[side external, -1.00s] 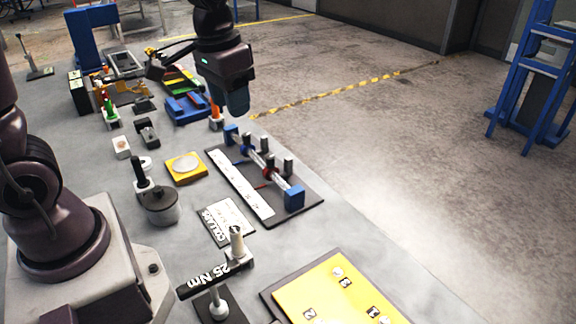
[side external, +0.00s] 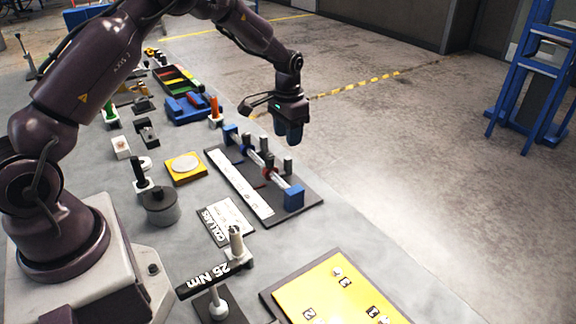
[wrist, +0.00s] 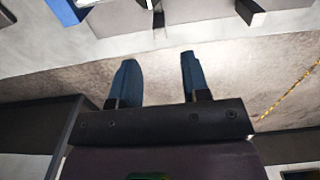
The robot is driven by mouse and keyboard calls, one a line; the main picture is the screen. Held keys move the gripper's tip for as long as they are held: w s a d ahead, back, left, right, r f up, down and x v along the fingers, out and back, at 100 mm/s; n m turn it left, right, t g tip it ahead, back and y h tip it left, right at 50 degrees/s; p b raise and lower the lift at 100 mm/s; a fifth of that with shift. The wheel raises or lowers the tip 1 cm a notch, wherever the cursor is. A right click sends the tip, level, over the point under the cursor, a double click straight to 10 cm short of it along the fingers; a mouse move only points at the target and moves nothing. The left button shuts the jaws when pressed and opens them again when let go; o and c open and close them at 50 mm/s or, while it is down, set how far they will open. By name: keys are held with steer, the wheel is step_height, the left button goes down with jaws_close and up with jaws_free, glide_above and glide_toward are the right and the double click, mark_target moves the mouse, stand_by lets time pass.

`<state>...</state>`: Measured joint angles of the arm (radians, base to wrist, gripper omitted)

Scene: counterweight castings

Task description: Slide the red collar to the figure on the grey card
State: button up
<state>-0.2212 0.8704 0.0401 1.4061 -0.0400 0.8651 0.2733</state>
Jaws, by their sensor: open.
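The red collar (side external: 268,173) sits on a pale rod (side external: 258,163) held between blue end blocks, nearer the front block (side external: 294,198). A thin red pointer reaches from it toward a white scale strip (side external: 238,185). A blue collar (side external: 245,150) is farther back on the rod. A card with a pale face and dark border (side external: 227,221), lettered "COLLARS", lies in front of the fixture; its figure is too small to read. My gripper (side external: 288,136) hangs in the air, apart from the collar. In the wrist view its blue fingers (wrist: 158,60) are spread and empty.
Dark posts (side external: 288,166) stand along the rod's far side. A yellow board (side external: 340,290) lies at the front right.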

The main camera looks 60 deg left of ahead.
mark_target(288, 158)
step_height(288, 158, down, 10)
steer(key=shift+f, duration=0.1)
stand_by(0.4)
jaws_close()
